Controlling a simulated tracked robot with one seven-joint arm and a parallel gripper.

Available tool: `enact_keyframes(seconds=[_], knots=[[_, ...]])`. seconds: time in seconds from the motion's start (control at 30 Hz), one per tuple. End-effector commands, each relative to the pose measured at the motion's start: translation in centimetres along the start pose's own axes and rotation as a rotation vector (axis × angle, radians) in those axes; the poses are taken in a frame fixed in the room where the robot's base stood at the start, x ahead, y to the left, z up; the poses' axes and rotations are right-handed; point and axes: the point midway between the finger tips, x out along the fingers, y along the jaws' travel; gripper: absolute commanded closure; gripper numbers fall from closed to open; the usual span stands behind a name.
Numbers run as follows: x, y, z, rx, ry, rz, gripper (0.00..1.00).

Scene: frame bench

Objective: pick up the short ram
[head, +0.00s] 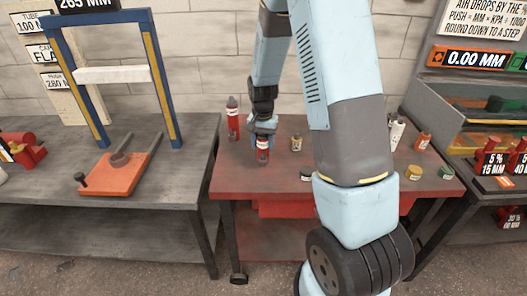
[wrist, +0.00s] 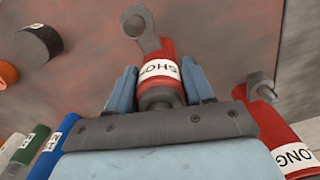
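The short ram (head: 263,152) is a small red cylinder with a white label and a grey eye end. It stands on the red top of the middle bench in the head view. My gripper (head: 263,128) also shows in the head view, over the ram. The ram appears to be still on or very near the bench.
The long ram (head: 233,118) stands just left of my gripper; in the wrist view (wrist: 283,140) it is close at the lower right. A blue press frame (head: 160,75) stands on the left bench.

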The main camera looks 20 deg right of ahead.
Motion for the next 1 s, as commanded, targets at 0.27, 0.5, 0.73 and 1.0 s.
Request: enact_keyframes(seconds=[0.27, 0.5, 0.73, 1.0], knots=[[-0.01, -0.03, 0.01, 0.0, 0.0, 0.0, 0.77], [-0.02, -0.04, 0.02, -0.001, 0.0, 0.0, 1.0], [-0.02, -0.05, 0.02, -0.001, 0.0, 0.0, 1.0], [-0.12, -0.08, -0.03, -0.001, 0.002, -0.001, 1.0]])
